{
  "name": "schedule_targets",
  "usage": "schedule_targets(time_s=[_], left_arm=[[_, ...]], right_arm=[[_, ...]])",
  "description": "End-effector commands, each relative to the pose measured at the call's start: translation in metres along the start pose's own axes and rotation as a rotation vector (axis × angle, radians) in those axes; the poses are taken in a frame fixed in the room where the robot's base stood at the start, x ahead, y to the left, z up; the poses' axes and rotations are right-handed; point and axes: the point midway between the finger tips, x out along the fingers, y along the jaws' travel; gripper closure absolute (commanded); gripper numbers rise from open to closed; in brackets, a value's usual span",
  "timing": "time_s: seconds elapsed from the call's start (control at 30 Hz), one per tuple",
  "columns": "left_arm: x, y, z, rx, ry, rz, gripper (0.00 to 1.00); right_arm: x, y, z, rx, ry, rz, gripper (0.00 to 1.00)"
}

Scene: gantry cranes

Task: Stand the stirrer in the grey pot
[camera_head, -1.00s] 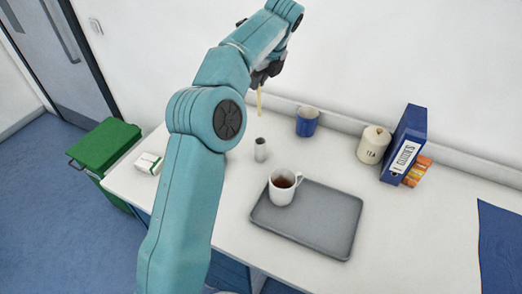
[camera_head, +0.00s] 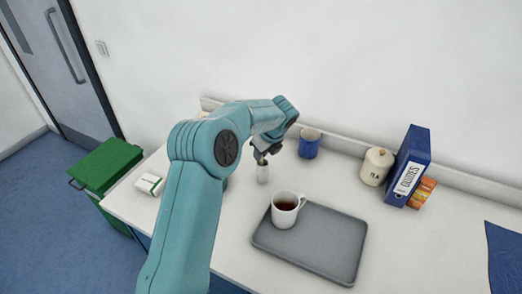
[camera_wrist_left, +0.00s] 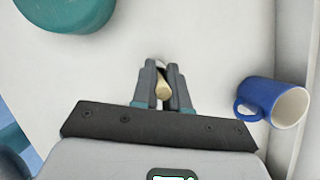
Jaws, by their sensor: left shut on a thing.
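My right gripper is not in view.
A blue mug (camera_head: 309,145) stands close to the right of the gripper. A white mug of tea (camera_head: 286,208) stands on the grey tray (camera_head: 330,245). A tea canister (camera_head: 376,166) and blue binder (camera_head: 409,168) stand farther right. A small white box (camera_head: 149,184) lies at left.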

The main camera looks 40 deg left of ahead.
Motion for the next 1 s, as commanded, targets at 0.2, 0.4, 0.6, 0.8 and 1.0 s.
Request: schedule_targets(time_s=[0.2, 0.4, 0.6, 0.8, 1.0], left_arm=[[0.001, 0.000, 0.000, 0.000, 0.000, 0.000, 1.00], [0.003, 0.000, -0.001, 0.000, 0.000, 0.000, 0.61], [0.003, 0.000, -0.001, 0.000, 0.000, 0.000, 0.61], [0.008, 0.000, -0.003, -0.001, 0.000, 0.000, 0.61], [-0.041, -0.001, -0.003, -0.002, -0.003, -0.008, 0.61]], right_arm=[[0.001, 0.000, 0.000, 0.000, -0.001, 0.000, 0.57], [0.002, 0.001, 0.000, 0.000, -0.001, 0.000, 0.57], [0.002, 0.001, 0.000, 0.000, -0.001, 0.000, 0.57], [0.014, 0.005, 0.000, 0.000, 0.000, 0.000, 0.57], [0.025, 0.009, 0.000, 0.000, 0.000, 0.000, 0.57]])
